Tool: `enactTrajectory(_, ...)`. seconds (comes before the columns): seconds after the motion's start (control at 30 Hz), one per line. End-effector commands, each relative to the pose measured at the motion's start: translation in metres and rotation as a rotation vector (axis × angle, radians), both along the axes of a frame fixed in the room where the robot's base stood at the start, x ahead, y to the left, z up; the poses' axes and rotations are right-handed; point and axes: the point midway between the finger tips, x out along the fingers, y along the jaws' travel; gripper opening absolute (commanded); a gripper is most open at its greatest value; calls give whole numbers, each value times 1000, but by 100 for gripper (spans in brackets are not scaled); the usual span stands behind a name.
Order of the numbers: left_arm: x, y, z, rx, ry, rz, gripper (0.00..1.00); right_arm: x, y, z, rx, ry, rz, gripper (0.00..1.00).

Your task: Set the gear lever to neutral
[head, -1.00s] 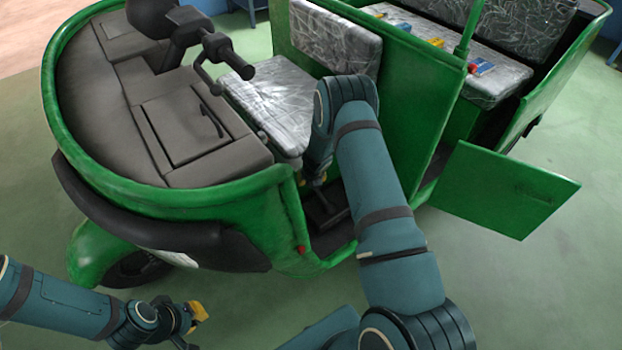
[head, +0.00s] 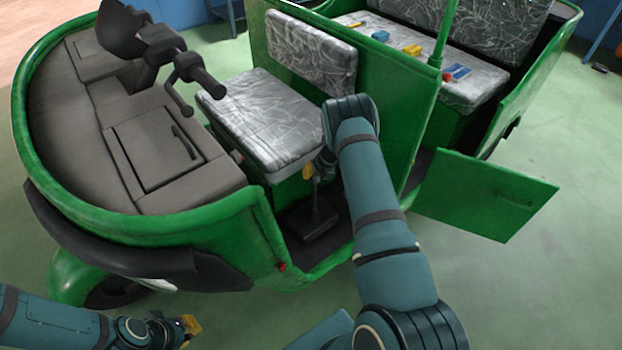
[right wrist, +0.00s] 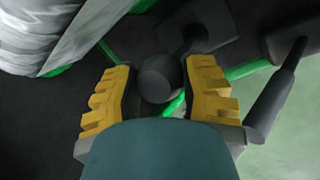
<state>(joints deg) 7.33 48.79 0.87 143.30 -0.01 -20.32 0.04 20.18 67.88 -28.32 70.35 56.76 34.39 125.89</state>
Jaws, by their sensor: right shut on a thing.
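My right gripper (right wrist: 160,95) has its yellow fingers on either side of a dark round knob, which looks like the top of the gear lever (right wrist: 160,76). A shaft runs from the knob towards a dark base plate on the rickshaw floor. In the head view my right gripper (head: 309,172) is beside the driver's seat, mostly hidden by my own arm. A second dark lever (right wrist: 272,98) stands to the right, outside the fingers. My left gripper (head: 188,327) is at the bottom left, away from the rickshaw's cab; its fingers are too little seen to judge.
The green rickshaw (head: 150,232) fills the upper left, with handlebars (head: 185,65) and a silver driver's seat (head: 262,115). An open green side door (head: 485,195) sticks out at the right. Small coloured items lie on the rear seat (head: 480,88). The floor at lower right is clear.

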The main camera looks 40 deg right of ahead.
Motion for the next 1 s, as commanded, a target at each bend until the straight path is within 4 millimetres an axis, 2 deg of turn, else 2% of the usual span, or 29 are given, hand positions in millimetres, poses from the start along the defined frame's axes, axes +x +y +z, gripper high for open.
enactTrajectory(0.3,0,0,0,0,-1,-1,0,-1,0,-2,9,5,0,0)
enactTrajectory(0.33,0,0,0,0,-1,-1,0,-1,0,-2,9,5,0,50)
enactTrajectory(0.4,0,0,0,0,-1,-1,0,-1,0,-1,9,5,0,74)
enactTrajectory(0.43,0,0,0,0,-1,-1,0,-1,0,-1,9,5,0,79)
enactTrajectory(0.77,0,0,0,-1,-1,-1,0,-1,-1,2,7,2,0,79)
enactTrajectory(0.87,0,0,0,0,-1,-1,0,-3,-3,9,6,2,-1,79)
enactTrajectory(1.0,0,0,0,0,-1,-1,0,-10,-8,30,5,-1,0,79)
